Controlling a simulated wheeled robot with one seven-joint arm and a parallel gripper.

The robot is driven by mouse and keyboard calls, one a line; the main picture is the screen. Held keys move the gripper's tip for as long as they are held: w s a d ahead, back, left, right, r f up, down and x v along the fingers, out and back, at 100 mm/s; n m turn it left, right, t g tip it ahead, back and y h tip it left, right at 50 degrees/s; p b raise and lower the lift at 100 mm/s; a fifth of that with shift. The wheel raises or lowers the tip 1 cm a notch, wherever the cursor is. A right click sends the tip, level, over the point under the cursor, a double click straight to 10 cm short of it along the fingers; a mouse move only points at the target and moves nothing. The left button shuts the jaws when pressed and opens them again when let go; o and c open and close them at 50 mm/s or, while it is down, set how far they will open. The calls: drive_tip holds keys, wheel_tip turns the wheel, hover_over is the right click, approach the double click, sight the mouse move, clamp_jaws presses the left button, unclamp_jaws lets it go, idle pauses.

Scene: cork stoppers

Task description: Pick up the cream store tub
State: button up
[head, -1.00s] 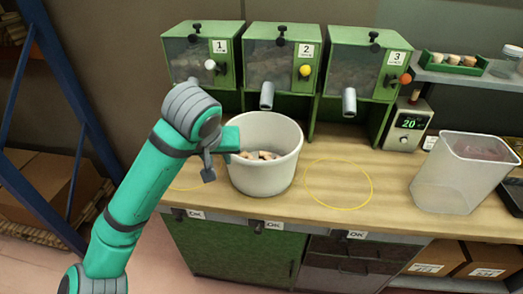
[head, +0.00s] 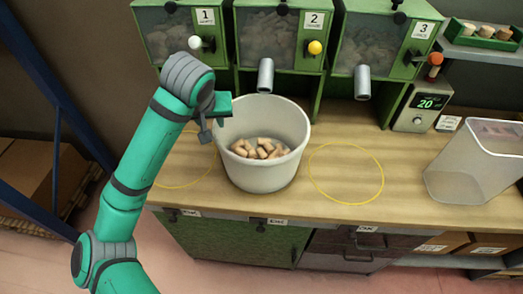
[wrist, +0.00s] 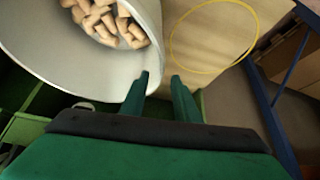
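The cream store tub (head: 262,178) stands upright on the wooden counter under the middle dispenser, with several corks (head: 262,149) in its bottom. My gripper (head: 222,104) is at the left part of its rim, its arm coming in from the left. In the wrist view the tub (wrist: 75,62) fills the upper left. My gripper's two fingers (wrist: 160,78) are apart there, one overlapping the tub wall and the other outside it. I see nothing gripped between them; whether a finger touches the rim is unclear.
Yellow rings mark the counter right (head: 345,173) and left (head: 180,183) of the tub. Green dispensers (head: 277,40) with grey spouts stand behind. A clear container (head: 470,165) and a display box (head: 421,108) are at the right. A blue post (head: 55,80) stands at the left.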

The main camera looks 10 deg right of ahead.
sight(216, 127)
drive_tip(key=x, duration=0.4)
drive_tip(key=shift+s+d+f, duration=0.1)
drive_tip(key=shift+d+f, duration=0.1)
drive_tip(key=shift+f, duration=0.1)
drive_tip(key=shift+w+f, duration=0.2)
drive_tip(key=shift+f, duration=0.35)
drive_tip(key=shift+c, duration=0.5)
clamp_jaws()
drive_tip(key=shift+w, duration=0.15)
drive_tip(key=shift+d, duration=0.1)
